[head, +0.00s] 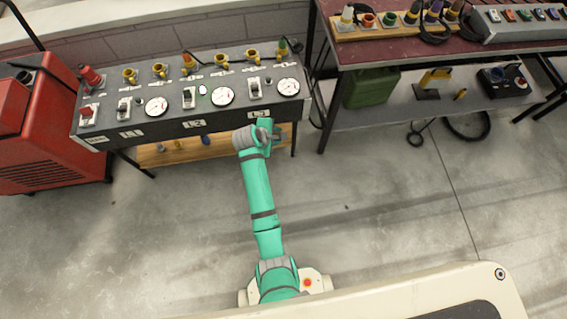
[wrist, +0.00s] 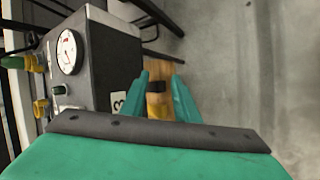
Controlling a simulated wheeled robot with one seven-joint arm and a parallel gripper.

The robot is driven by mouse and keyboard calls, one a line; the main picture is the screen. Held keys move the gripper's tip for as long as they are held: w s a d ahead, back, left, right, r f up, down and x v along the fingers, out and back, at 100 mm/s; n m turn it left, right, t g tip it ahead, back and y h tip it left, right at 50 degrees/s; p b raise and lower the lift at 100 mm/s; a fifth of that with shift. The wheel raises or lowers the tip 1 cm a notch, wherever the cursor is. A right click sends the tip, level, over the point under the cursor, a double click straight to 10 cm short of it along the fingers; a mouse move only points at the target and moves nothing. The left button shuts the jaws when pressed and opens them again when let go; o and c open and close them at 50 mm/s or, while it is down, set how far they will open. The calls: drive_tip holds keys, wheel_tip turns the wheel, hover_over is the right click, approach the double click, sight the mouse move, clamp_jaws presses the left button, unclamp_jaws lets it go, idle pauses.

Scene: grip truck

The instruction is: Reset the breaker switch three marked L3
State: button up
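The dark distribution box (head: 165,128) stands at the back left with labels L1 (head: 131,134), L2 (head: 194,124) and L3 (head: 259,114) on its front edge. The L3 breaker switch (head: 254,88) is a white plate with a dark toggle, left of the right-hand gauge (head: 288,87). Its up or down position is too small to tell. My gripper (head: 278,132) is just below and right of the L3 label, in front of the box. In the wrist view my gripper (wrist: 160,92) has its teal fingers apart and nothing between them.
Yellow and green connectors (head: 252,54) line the box's back. A wooden shelf (head: 170,154) is below it. A red machine (head: 35,130) stands left. A table (head: 375,60) with plugs stands right, a green can (head: 371,88) beneath. The concrete floor (head: 390,210) is clear.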

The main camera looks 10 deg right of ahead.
drive_tip(key=s+d+f+m+t+y, duration=0.1)
drive_tip(key=s+f+m+t, duration=0.1)
drive_tip(key=s, duration=0.8)
drive_tip(key=shift+s+f+t, duration=0.35)
drive_tip(key=shift+f+t, duration=0.05)
drive_tip(key=shift+f, duration=0.1)
